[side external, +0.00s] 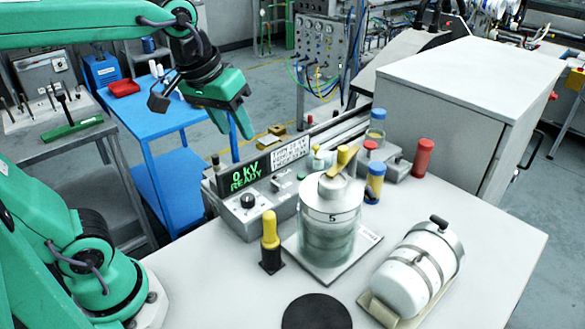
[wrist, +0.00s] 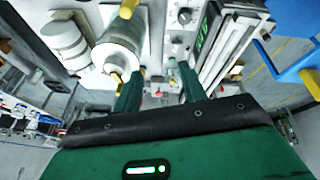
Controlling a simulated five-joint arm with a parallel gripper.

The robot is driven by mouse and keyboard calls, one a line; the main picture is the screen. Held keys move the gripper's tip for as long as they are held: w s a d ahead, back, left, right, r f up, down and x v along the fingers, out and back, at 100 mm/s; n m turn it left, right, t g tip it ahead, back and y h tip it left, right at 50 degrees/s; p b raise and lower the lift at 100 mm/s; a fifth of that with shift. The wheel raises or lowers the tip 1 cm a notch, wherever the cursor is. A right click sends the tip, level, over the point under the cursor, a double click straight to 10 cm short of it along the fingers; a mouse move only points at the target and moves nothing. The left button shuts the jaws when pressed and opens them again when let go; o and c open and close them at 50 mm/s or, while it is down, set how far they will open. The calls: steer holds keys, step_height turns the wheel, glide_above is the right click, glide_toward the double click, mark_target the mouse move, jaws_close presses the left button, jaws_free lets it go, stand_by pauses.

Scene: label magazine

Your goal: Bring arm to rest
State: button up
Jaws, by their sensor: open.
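My gripper (side external: 230,126) is open and empty. It hangs high in the upper left of the side external view, fingers pointing down, above and behind the control box (side external: 246,206) with its lit display. In the wrist view my gripper's two green fingers (wrist: 160,76) stand apart with nothing between them. The display reads "0 kV READY". A clear-walled canister (side external: 331,232) marked 5, with a yellow piece on its lid, stands upright on a white plate to the right of the control box. It also shows in the wrist view (wrist: 117,52).
A yellow-handled piece (side external: 270,232) stands upright on a black base. A white strapped cylinder (side external: 421,262) lies in a cradle at the right, and a black disc (side external: 316,312) lies in front. Red posts (side external: 423,156) stand behind. A blue table (side external: 165,105) stands beyond the worktable.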

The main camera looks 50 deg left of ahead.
steer(key=s+a+f+m+t, duration=0.1)
steer(key=s+a+f+m, duration=0.1)
steer(key=s+f, duration=0.3)
steer(key=shift+s+f+m+t, duration=0.15)
steer(key=shift+s+m+t, duration=0.25)
steer(key=shift+s, duration=0.45)
steer(key=shift+a, duration=0.1)
stand_by(0.7)
